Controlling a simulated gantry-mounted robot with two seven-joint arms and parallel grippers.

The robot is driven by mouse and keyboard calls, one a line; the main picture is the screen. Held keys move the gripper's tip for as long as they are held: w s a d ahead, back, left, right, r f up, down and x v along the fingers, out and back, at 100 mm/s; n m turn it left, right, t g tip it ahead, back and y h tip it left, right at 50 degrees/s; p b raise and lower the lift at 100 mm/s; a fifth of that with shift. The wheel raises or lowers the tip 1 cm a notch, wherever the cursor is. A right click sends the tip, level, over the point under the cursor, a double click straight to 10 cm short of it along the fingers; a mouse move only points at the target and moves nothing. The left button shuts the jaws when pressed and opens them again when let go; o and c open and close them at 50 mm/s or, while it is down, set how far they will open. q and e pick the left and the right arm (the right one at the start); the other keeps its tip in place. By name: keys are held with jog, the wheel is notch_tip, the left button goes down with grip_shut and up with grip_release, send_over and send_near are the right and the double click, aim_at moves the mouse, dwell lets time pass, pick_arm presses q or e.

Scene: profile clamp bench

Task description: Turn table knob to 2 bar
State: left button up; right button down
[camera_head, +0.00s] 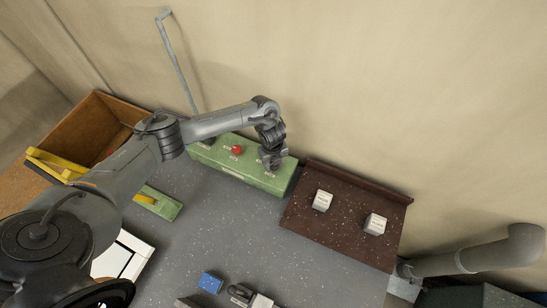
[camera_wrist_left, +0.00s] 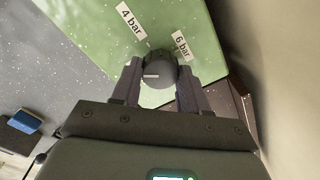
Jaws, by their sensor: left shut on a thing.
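The table knob (camera_wrist_left: 157,70) is a dark round knob on the green box (camera_head: 223,163). In the left wrist view it sits between the labels "4 bar" (camera_wrist_left: 131,20) and "6 bar" (camera_wrist_left: 182,45). A pale pointer line shows on the knob, lying roughly level and toward the left in that view. No "2 bar" label can be read. My left gripper (camera_wrist_left: 158,86) is shut on the knob, with one finger on each side. In the head view the left gripper (camera_head: 273,160) is over the right part of the box and hides the knob.
A red button (camera_head: 237,149) is on the box, left of my gripper. A dark speckled board (camera_head: 338,240) with two pale blocks (camera_head: 322,201) (camera_head: 375,224) lies to the right. A blue block (camera_head: 210,282) is at the front. A wooden bin (camera_head: 92,135) stands at the left.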

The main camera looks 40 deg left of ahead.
pick_arm(q)
jog(key=n+p, duration=0.3)
jog(key=n, duration=0.1)
jog(key=shift+r, duration=0.15)
jog(key=shift+n+p, duration=0.9)
jog(key=shift+n, duration=0.4)
jog(key=o, duration=1.1)
jog(key=shift+c, duration=0.2)
notch_tip(320, 180, up, 10)
jog(key=shift+s+r+p, duration=0.15)
jog(key=shift+r+p, duration=0.1)
jog(key=shift+p, duration=0.2)
